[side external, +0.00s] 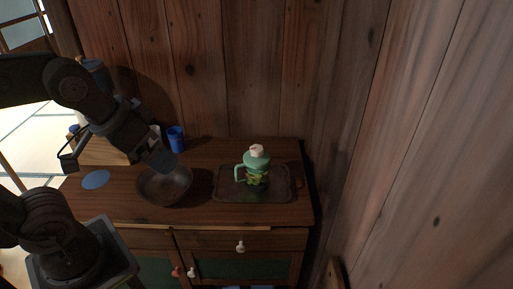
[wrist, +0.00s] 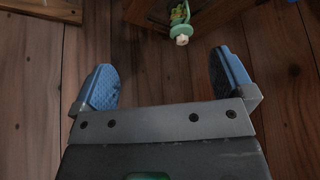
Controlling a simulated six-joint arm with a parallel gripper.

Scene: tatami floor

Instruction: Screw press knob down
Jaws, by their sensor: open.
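The press (side external: 257,176) is a green jug-like pot with a side handle and a pale knob (side external: 257,149) on its lid. It stands upright on a dark tray (side external: 222,190) on the right part of the cabinet top. In the wrist view the press (wrist: 180,18) shows at the top edge, partly cut off, with its pale knob (wrist: 182,40) facing the camera. My gripper (side external: 160,160) is above the cabinet, near the bowl, left of the press and apart from it. In the wrist view my gripper (wrist: 160,72) has its two blue fingers spread wide with nothing between them.
A dark metal bowl (side external: 164,187) stands left of the tray. A blue cup (side external: 176,138) stands behind it, and a flat blue disc (side external: 96,179) lies at the left. A wooden wall (side external: 240,70) rises behind the cabinet (side external: 130,207), and another stands at the right.

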